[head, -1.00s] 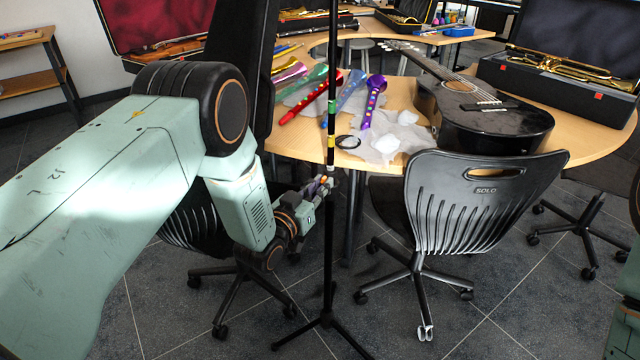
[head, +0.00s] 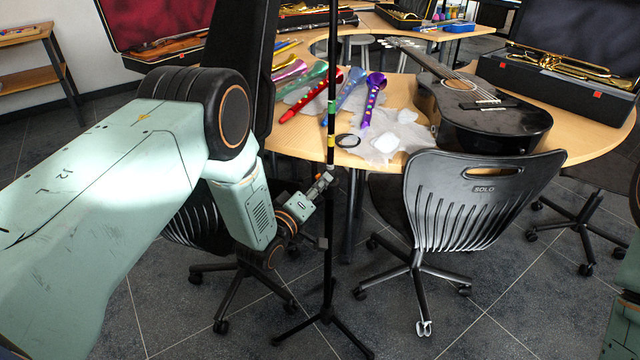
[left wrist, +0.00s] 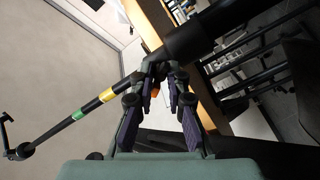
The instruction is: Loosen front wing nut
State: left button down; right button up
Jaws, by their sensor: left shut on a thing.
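In the left wrist view the fingertips (left wrist: 158,70) meet at the pole. A small orange piece (left wrist: 155,90) shows between the fingers. The front wing nut is mostly hidden by the fingers. My right gripper is out of view.
A black chair (head: 480,205) stands right of the pole, and another chair is partly behind my left arm. The wooden table (head: 580,140) holds a black guitar (head: 485,115) and several colourful horns. The stand's feet (head: 326,318) spread on the tiled floor.

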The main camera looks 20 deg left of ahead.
pick_arm(q)
jog(key=shift+f+n, duration=0.1)
jog(key=shift+n, duration=0.9)
jog(key=c, duration=1.2)
grip_release()
jog(key=v, duration=1.2)
